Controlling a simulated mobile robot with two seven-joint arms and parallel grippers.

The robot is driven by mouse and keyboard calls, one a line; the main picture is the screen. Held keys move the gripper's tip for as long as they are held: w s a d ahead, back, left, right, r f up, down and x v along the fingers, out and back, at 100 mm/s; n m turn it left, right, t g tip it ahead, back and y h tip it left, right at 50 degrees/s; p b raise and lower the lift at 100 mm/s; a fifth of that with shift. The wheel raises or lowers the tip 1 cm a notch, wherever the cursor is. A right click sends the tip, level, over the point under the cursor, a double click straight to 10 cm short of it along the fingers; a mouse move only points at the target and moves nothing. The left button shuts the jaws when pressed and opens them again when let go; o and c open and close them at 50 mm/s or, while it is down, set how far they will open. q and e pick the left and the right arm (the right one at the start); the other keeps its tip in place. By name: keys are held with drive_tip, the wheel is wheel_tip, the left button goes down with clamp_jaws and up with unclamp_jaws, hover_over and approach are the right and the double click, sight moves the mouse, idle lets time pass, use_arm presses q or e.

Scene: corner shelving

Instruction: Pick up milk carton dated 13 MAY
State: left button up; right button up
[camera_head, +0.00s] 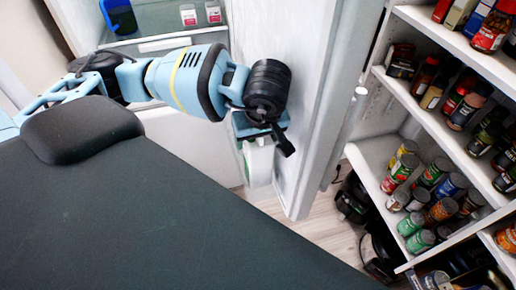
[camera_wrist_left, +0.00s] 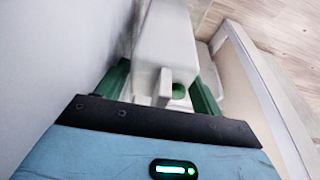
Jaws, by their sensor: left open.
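A white carton (camera_wrist_left: 165,40) with a green cap (camera_wrist_left: 178,91) lies between the fingers of my left gripper (camera_wrist_left: 160,74) in the left wrist view. The green fingers stand apart, one on each side of its top, and I cannot tell whether either touches it. In the head view, my left gripper (camera_head: 260,135) points down beside the open fridge door (camera_head: 305,100), above a white carton (camera_head: 260,165) with some green on it. The gripper hides the carton's top. No date is readable in either view. My right gripper is not in view.
A pale door-shelf edge (camera_wrist_left: 262,85) runs close to the right of the carton. The fridge shelf (camera_head: 165,44) at the upper left holds a blue item (camera_head: 122,18) and two small labelled items. Shelves of cans and jars (camera_head: 440,180) stand at right.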

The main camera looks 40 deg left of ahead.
use_arm(q)
drive_tip(key=shift+a+f, duration=0.1)
drive_tip(key=shift+f, duration=0.3)
drive_tip(key=shift+w+r, duration=0.1)
clamp_jaws()
